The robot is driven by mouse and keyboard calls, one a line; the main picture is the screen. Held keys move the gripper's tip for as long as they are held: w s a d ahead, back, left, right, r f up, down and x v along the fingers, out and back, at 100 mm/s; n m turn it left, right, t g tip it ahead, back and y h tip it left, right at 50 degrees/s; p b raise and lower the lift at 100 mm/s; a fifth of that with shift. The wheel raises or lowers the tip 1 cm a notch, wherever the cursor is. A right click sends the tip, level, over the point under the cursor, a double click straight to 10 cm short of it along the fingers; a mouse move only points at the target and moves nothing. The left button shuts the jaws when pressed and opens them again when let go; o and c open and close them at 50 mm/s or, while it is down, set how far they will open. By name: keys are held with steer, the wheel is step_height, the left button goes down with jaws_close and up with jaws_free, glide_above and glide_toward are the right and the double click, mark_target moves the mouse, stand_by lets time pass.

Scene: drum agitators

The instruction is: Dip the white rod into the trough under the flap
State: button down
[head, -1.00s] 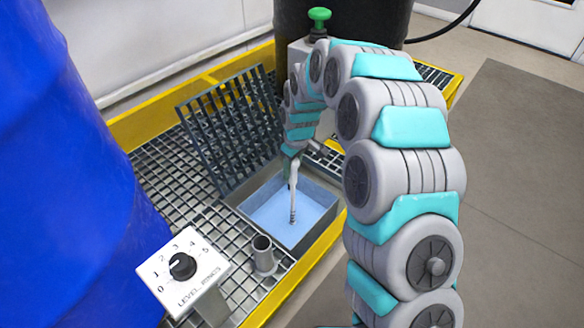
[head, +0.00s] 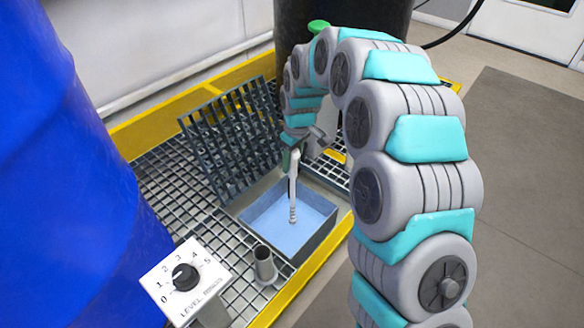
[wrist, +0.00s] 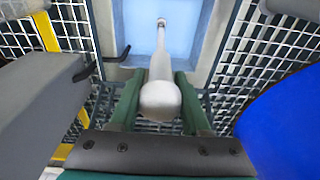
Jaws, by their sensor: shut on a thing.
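The white rod (head: 293,190) hangs nearly upright from my gripper (head: 292,152), with its ringed lower end over the trough. My gripper is shut on the rod's upper part; in the wrist view the rod (wrist: 160,75) lies between the two green fingers (wrist: 157,100). The trough (head: 322,237) is a grey box holding pale blue liquid (head: 275,222). The rod's tip shows whole against the liquid; I cannot tell whether it touches the surface. The flap (head: 228,145), a dark grating, stands raised and tilted behind the trough.
A dial box (head: 183,278) and a short grey tube (head: 264,265) stand in front of the trough. A blue drum (head: 70,170) is at left, a black drum (head: 345,30) behind. A yellow-edged grating floor (head: 155,170) surrounds the trough.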

step_height(320, 180, up, 18)
steer(key=p, duration=0.4)
steer(key=shift+f+p, duration=0.25)
steer(key=shift+p, duration=0.15)
